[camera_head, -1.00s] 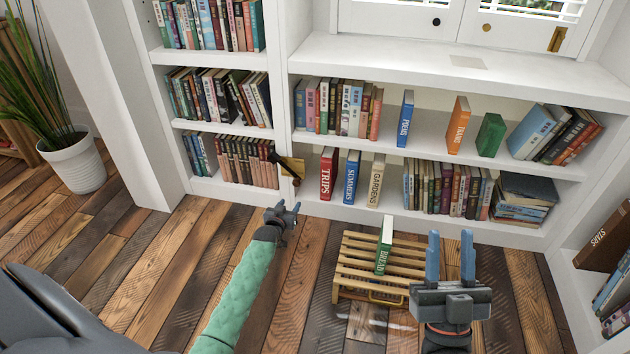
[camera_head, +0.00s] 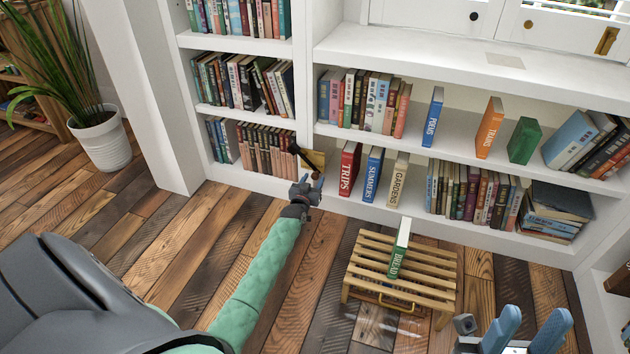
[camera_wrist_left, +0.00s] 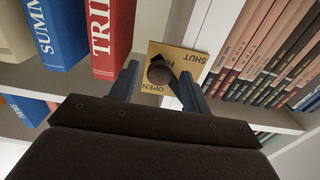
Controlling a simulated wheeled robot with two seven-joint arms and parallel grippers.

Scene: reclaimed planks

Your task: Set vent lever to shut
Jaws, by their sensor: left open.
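The vent lever (camera_head: 304,158) is a dark handle on a brass plate (camera_head: 317,158), fixed at the upright between the left and middle shelves. In the left wrist view its round dark knob (camera_wrist_left: 160,74) stands in front of the brass plate (camera_wrist_left: 190,60), which is marked OPEN and SHUT. Which mark the lever points to is unclear. My left gripper (camera_head: 309,183) is just below the lever. In the wrist view its fingers (camera_wrist_left: 159,84) are apart, one on each side of the knob, with no clear contact. My right gripper (camera_head: 537,316) is open and empty at the lower right.
Books stand beside the lever, the red TRIPS (camera_head: 349,170) nearest on the right. A potted plant (camera_head: 102,140) stands far left. The floor left of my arm is clear.

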